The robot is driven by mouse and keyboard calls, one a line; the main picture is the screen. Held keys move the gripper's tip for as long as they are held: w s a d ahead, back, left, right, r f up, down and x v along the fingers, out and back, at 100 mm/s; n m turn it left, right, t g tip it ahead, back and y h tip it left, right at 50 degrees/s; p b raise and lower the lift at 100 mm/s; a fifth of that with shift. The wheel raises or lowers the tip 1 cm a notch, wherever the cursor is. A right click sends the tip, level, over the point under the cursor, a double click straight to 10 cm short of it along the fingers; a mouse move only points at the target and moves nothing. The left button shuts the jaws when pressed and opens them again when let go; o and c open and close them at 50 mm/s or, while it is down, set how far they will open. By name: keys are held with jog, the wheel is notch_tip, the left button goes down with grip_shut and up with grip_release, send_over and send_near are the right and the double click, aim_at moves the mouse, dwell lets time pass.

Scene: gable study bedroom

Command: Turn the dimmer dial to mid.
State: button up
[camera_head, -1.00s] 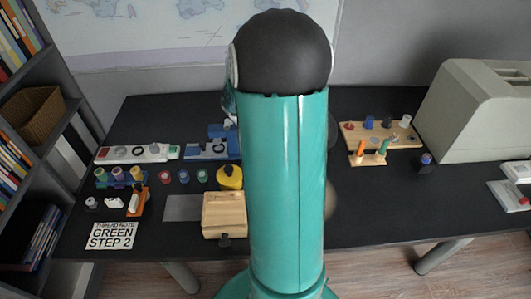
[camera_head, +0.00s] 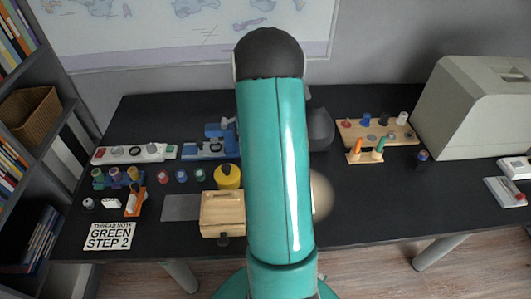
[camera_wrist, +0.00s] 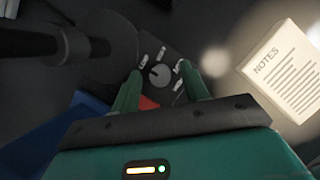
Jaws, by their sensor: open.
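The dimmer dial (camera_wrist: 160,75) shows in the wrist view as a small round grey knob on a dark base, with several small white labels around it. In the head view my own arm hides the gripper and the dial.
In the wrist view a lit notes sheet (camera_wrist: 285,70) lies right, a dark rod-like thing (camera_wrist: 85,45) upper left and a blue thing (camera_wrist: 65,125) lower left. In the head view a wooden box (camera_head: 222,213) and a wooden peg rack (camera_head: 375,131) flank my arm.

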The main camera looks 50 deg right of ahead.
grip_shut()
jog(key=shift+m, duration=0.3)
jog(key=m+g, duration=0.1)
jog(key=m, duration=0.3)
jog(key=shift+w+g+y, duration=0.15)
jog(key=shift+g+y, duration=0.15)
jog(key=shift+g, duration=0.1)
jog(key=shift+w+d+m+g+y, duration=0.1)
jog(key=shift+m+g+y, duration=0.2)
jog(key=shift+m, duration=0.9)
jog(key=shift+m+g+y, duration=0.2)
jog(key=shift+m+g, duration=0.2)
jog(key=shift+m, duration=0.8)
grip_release()
